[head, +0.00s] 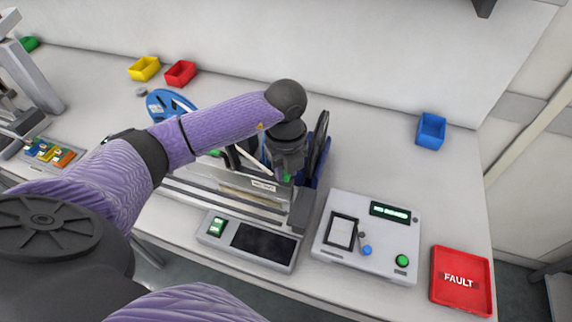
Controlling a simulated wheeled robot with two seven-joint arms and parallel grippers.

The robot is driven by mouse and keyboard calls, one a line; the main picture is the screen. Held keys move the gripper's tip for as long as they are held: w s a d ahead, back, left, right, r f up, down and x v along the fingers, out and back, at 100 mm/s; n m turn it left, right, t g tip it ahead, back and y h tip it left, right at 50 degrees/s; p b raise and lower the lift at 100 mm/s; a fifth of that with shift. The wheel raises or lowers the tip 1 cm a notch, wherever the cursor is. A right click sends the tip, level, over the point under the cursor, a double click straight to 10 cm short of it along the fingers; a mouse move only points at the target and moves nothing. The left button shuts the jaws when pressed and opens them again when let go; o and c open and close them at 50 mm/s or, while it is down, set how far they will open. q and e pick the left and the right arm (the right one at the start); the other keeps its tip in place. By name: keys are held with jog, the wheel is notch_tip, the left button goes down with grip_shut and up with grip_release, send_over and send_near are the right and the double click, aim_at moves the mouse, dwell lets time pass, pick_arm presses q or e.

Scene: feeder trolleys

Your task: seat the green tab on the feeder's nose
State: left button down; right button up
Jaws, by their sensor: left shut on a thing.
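My left arm reaches in from the left, and its dark left gripper (286,170) points down over the right end of a long grey feeder. A small green tab (287,178) shows at the fingertips, and the gripper is shut on it. The tab is right by the feeder's nose end; I cannot tell whether it touches the nose. The feeder (248,187) carries a white label near its front, and my arm hides much of it. My right gripper is out of view.
A blue reel (160,101) stands behind my arm, and a dark reel (319,142) stands right of the gripper. A control box (377,265), a grey panel with a dark screen (262,243) and a red FAULT tray (461,281) lie in front.

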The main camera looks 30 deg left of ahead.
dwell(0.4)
pick_arm(q)
jog(key=shift+f+b, duration=0.35)
jog(key=shift+f, duration=0.15)
jog(key=shift+c, duration=2.2)
grip_release()
